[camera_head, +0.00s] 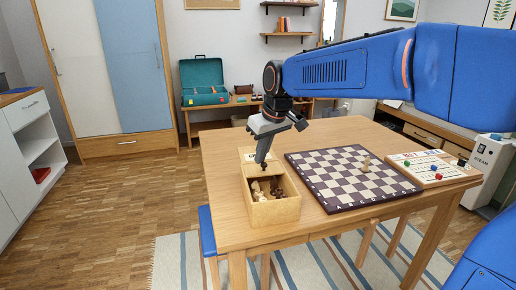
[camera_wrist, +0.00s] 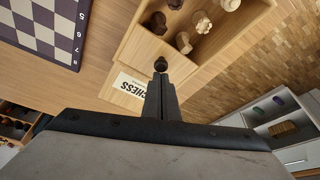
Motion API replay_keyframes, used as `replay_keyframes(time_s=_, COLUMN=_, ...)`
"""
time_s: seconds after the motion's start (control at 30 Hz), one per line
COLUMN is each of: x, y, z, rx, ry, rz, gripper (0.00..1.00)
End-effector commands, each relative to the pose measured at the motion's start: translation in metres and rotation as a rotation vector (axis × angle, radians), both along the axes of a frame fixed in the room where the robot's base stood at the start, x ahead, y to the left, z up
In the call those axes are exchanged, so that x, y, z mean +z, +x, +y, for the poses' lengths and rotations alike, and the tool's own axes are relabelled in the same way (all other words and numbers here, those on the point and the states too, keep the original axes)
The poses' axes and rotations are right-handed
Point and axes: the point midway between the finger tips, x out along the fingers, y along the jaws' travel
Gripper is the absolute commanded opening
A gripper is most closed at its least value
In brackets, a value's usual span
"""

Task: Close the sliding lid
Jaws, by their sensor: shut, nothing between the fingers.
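A wooden chess box (camera_head: 272,212) stands on the table with its top partly open. Its sliding lid (camera_head: 248,157) is drawn toward the far end, leaving the near part uncovered. In the wrist view the lid carries a white CHESS label (camera_wrist: 130,84) and a small dark knob (camera_wrist: 160,65). My gripper (camera_head: 262,157) is shut and points down over the lid. In the wrist view its fingertips (camera_wrist: 161,77) are right at the knob, with nothing between them; I cannot tell if they touch it. Chess pieces (camera_head: 259,191) lie inside the open part.
A chessboard (camera_head: 340,180) with one piece lies right of the box. A board with coloured cubes (camera_head: 425,170) is at the table's right. A blue stool (camera_head: 208,232) stands at the left edge. The tabletop (camera_head: 222,150) behind the box is clear.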

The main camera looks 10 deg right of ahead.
Motion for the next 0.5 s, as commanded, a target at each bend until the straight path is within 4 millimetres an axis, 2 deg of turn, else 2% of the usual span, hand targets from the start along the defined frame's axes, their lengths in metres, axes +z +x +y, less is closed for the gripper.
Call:
replay_keyframes(time_s=0.03, x=0.001, y=-0.014, z=-0.001, rx=0.001, ry=0.001, rz=-0.002, gripper=0.0)
replay_keyframes(time_s=0.2, x=0.001, y=-0.054, z=-0.003, rx=0.001, ry=0.001, rz=-0.001, gripper=0.0)
replay_keyframes(time_s=0.5, x=0.0, y=-0.106, z=-0.006, rx=0.001, ry=0.001, rz=0.0, gripper=0.0)
